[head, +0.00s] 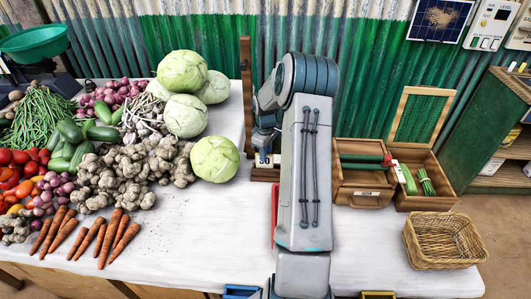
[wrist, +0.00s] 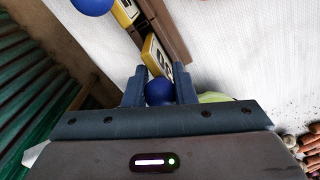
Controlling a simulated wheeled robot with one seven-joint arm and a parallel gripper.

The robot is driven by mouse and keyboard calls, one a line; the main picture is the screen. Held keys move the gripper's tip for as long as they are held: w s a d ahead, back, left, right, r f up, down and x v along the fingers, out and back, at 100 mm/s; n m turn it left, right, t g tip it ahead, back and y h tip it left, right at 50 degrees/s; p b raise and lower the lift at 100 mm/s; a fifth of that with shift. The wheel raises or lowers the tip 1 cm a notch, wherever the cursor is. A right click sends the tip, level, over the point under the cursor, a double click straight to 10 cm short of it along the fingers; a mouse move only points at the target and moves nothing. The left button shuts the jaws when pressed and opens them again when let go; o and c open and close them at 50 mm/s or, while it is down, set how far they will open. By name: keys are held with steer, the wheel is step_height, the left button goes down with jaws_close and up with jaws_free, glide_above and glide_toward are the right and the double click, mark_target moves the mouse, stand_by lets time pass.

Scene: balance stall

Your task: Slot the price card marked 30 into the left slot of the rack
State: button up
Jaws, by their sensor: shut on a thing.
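My gripper (wrist: 158,84) is shut on a round blue knob (wrist: 159,93) in the wrist view. A yellow-edged price card (wrist: 155,52) shows just beyond the knob, seen steeply from above; its dark digits are only partly readable. A brown wooden rack (wrist: 168,28) lies beside and beyond this card; I cannot tell whether the card sits in a slot. A second yellow card (wrist: 125,12) is farther along, near another blue knob (wrist: 92,5). In the head view my gripper (head: 263,158) points down over the rack (head: 262,174), mostly hidden by my arm.
A brown wooden post (head: 246,95) stands behind the rack. Cabbages (head: 214,159) and other vegetables fill the table's left. Wooden boxes (head: 364,188) and a wicker basket (head: 443,240) stand at right. The white tabletop (head: 190,245) is clear at front centre.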

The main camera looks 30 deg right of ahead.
steer(key=o, duration=1.6)
steer(key=shift+r, duration=0.15)
steer(key=shift+r+p, duration=2.15)
steer(key=shift+r, duration=1.25)
